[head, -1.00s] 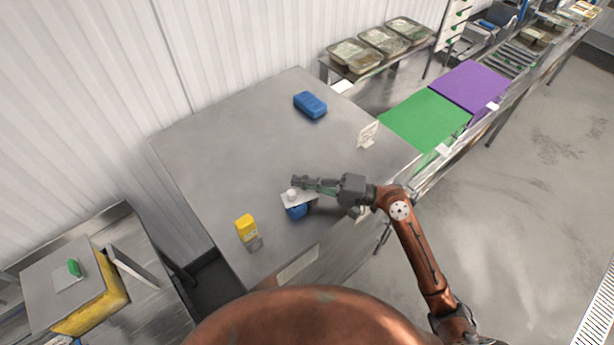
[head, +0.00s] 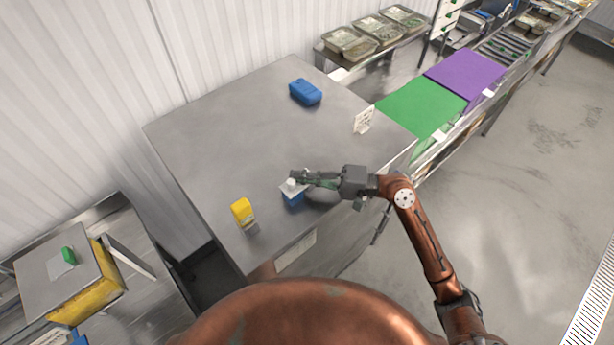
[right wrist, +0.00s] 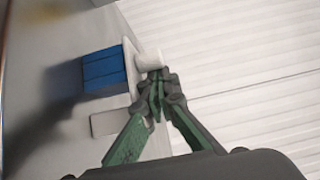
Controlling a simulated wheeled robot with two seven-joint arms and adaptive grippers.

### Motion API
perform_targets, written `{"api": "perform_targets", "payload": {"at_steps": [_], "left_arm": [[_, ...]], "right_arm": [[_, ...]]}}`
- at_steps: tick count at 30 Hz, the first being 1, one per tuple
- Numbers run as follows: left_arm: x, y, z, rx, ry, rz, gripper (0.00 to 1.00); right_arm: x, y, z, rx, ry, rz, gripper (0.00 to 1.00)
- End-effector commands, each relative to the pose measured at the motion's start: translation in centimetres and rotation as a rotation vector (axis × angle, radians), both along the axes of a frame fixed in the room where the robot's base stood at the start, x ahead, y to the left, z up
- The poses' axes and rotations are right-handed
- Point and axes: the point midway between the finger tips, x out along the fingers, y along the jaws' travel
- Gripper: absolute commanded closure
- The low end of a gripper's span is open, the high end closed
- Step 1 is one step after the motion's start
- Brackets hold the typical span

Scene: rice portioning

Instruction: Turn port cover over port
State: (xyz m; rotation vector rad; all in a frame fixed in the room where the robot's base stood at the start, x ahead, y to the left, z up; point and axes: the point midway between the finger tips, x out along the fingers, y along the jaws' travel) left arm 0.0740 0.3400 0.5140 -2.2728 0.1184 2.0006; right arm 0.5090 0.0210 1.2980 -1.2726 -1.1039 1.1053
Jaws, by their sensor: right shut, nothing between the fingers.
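A blue block (head: 292,200) stands near the front edge of the grey table. A white plate (head: 289,188) with a short white knob lies against one face of it. In the right wrist view the blue block (right wrist: 104,70), the white plate (right wrist: 130,70) and the round white knob (right wrist: 149,60) show close up. My right gripper (head: 297,176) is shut and empty. Its fingertips (right wrist: 160,82) are right beside the knob; I cannot tell if they touch it. No port opening can be made out. My left gripper is not in view.
A yellow item (head: 242,211) stands left of the blue block. A blue item (head: 305,92) lies at the table's back, and a small white sign (head: 363,119) stands at the right. Green (head: 420,108) and purple (head: 466,75) boards lie beyond. The table's middle is clear.

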Motion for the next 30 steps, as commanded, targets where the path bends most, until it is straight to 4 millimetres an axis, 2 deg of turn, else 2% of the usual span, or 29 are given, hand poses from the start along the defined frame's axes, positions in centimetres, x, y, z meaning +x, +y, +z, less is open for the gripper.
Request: {"api": "perform_targets", "payload": {"at_steps": [4, 10, 14, 24, 30], "left_arm": [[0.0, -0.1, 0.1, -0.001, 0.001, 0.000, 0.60], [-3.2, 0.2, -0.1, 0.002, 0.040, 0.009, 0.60], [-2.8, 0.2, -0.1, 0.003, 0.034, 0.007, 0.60], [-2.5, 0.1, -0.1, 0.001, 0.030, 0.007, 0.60], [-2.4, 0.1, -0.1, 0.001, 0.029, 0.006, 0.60]], "right_arm": [[-0.3, 0.2, 0.0, -0.002, 0.003, 0.007, 1.00], [-0.4, 0.1, 0.0, -0.002, 0.003, 0.008, 1.00], [-0.5, -0.9, -0.1, -0.003, 0.005, 0.007, 1.00], [-1.0, -7.6, -0.2, -0.005, 0.007, 0.000, 1.00], [-1.3, -10.7, -0.2, -0.002, 0.006, -0.001, 1.00]]}}
